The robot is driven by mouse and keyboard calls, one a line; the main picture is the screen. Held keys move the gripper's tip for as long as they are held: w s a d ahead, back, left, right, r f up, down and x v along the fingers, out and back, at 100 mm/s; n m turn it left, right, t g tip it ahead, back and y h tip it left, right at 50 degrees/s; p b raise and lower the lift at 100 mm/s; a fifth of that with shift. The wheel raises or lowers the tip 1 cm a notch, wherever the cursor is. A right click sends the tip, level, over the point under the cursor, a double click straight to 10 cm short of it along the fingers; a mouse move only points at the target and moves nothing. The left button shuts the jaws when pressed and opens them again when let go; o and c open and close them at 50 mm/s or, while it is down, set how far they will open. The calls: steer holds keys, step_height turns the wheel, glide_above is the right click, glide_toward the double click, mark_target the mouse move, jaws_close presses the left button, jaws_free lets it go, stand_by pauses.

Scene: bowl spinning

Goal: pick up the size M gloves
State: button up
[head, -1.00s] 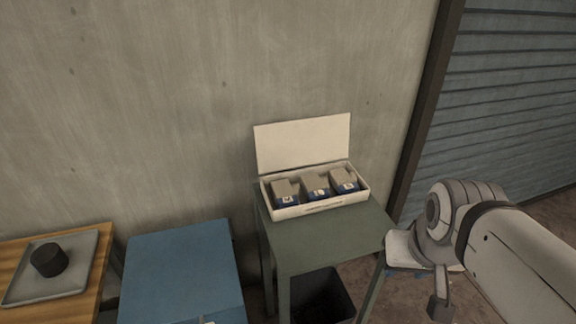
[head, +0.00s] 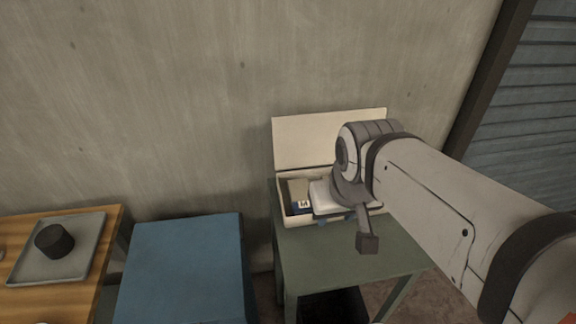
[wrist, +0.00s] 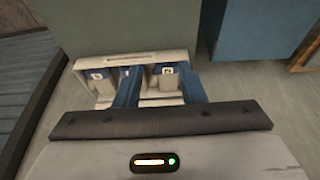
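The open white glove box (head: 289,221) sits on the green table in the head view. A grey-and-blue glove packet with a label that seems to read M (head: 302,203) shows at its left end. My white hand hides most of the other packets. In the wrist view the box (wrist: 160,60) holds three packets, and the rightmost packet (wrist: 167,78) seems to be the M one. My gripper (wrist: 160,82) has its two blue fingers spread apart at the box. That packet lies between them in the picture; contact cannot be told.
The box's raised lid (head: 315,142) stands at the back, near the concrete wall. A blue cabinet (head: 185,265) stands left of the green table (head: 345,257). Further left, a wooden table (head: 75,290) bears a grey tray (head: 30,270) with a dark cylinder (head: 54,241).

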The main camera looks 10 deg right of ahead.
steer(key=shift+s+r, duration=0.1)
steer(key=shift+s, duration=0.15)
steer(key=shift+o, duration=0.5)
steer(key=shift+w+a, duration=0.15)
steer(key=o, duration=0.5)
steer(key=w+f+b, duration=0.2)
steer(key=w, duration=0.1)
steer(key=w+f+b, duration=0.1)
steer(key=w+b, duration=0.1)
steer(key=shift+a+f, duration=0.4)
steer(key=shift+c, duration=0.2)
steer(key=t+b, duration=0.1)
steer(key=b, duration=0.6)
glide_toward(301, 194)
steer(key=f, duration=0.2)
steer(key=shift+w+d+f, duration=0.15)
steer(key=shift+d+f, duration=0.05)
steer(key=shift+f, duration=0.1)
steer(key=shift+w+p+x, duration=0.15)
steer(key=shift+p+x, duration=0.05)
steer(key=shift+x, duration=1.7)
steer(key=shift+w+p+x, duration=0.1)
steer(key=shift+p+x, duration=0.1)
steer(key=shift+x, duration=1.65)
